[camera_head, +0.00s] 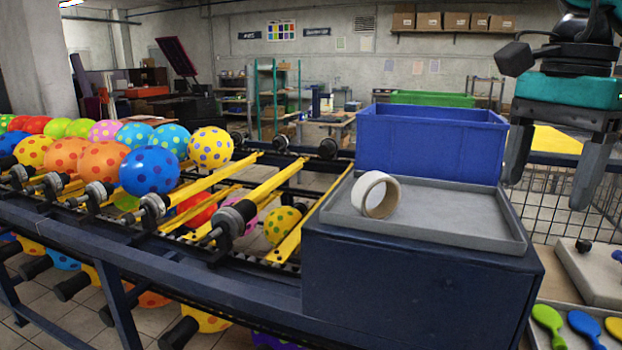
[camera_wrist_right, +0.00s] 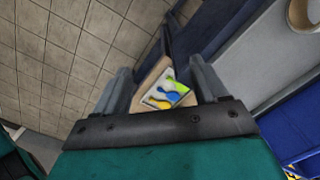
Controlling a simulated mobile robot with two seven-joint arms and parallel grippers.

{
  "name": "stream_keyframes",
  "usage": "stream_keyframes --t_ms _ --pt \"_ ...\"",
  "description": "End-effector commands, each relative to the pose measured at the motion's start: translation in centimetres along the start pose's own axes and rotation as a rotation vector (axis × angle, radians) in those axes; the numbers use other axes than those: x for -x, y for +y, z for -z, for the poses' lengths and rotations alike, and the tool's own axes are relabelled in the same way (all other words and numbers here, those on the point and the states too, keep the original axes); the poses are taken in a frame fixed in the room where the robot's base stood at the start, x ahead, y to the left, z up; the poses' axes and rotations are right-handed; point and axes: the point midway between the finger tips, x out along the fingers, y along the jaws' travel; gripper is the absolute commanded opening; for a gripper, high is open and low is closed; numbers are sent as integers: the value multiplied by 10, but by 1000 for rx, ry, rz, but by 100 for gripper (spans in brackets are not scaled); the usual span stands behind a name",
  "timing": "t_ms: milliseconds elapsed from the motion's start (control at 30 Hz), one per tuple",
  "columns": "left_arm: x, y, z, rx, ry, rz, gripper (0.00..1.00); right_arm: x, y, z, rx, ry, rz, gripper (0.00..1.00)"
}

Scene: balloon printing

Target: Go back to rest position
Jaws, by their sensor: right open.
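My right gripper (camera_head: 558,165) hangs at the upper right of the head view, fingers pointing down. Its two fingers are apart with nothing between them. The gripper is to the right of the blue crate (camera_head: 432,143) and above the floor side of the bench. My left gripper does not show in either view.
A tape roll (camera_head: 392,196) stands on a grey tray (camera_head: 470,232) on a dark cabinet (camera_head: 410,290). Dotted balloons (camera_head: 150,170) line the machine's yellow bars at left.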

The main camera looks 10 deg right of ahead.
Motion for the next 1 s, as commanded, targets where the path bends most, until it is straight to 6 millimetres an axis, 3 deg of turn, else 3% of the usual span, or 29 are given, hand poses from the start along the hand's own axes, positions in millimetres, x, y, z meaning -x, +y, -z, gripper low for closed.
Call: stream_keyframes --t_ms 267,533,700,800,1000 --pt "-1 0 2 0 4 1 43 -60 -43 -79 40 -254 -29 72" --pt "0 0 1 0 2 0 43 -115 -65 -192 -28 -693 -130 72" --pt "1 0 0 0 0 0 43 -129 -69 -257 -158 -1009 -253 72" --pt "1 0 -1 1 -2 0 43 -129 -71 -286 -268 -1197 -343 72" --pt "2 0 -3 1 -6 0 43 -126 -85 -318 -562 -1557 -565 72"
